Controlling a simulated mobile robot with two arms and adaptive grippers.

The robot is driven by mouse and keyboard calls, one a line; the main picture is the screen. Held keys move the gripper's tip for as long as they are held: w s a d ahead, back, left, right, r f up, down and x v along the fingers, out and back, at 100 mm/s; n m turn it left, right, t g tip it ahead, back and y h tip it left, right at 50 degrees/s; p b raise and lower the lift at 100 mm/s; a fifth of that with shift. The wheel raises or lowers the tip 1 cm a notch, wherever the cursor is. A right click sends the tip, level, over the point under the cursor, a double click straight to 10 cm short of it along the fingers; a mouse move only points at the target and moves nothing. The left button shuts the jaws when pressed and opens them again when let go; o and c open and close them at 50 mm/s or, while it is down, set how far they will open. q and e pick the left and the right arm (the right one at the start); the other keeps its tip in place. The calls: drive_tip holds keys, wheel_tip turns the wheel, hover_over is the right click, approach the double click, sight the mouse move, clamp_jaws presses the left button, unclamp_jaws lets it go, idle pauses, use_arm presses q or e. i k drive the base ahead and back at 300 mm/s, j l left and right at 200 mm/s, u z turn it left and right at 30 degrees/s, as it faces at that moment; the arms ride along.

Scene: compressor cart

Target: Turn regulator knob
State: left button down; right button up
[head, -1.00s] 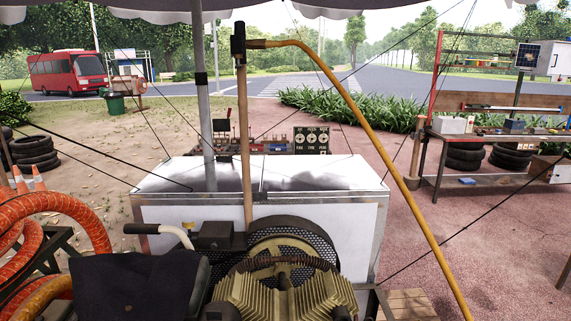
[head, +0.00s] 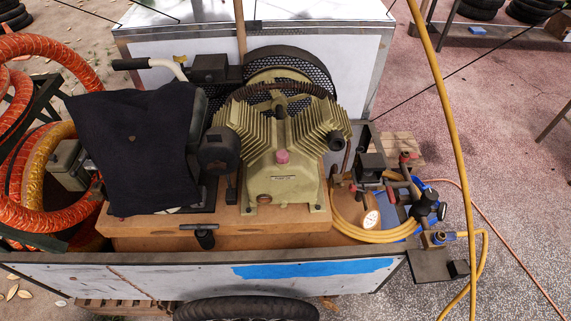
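At the right end of the cart, a small dark fitting (head: 425,203) that looks like the regulator stands among coiled yellow hose. Dark round parts show on its top and right side; I cannot tell for sure which is the knob. A white-faced gauge (head: 371,219) sits to its left, in front of the hose coil. The olive compressor (head: 283,155) stands in the middle of the cart. Neither of my grippers shows in the head view.
A black bracket-like part with red pieces (head: 371,165) stands behind the gauge. Yellow hose (head: 455,130) runs down in front at the right. A dark cloth (head: 135,145) and orange hoses (head: 60,50) are at the left. The cart's front wall (head: 200,278) runs below.

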sight(429, 197)
drive_tip(key=z, duration=1.1)
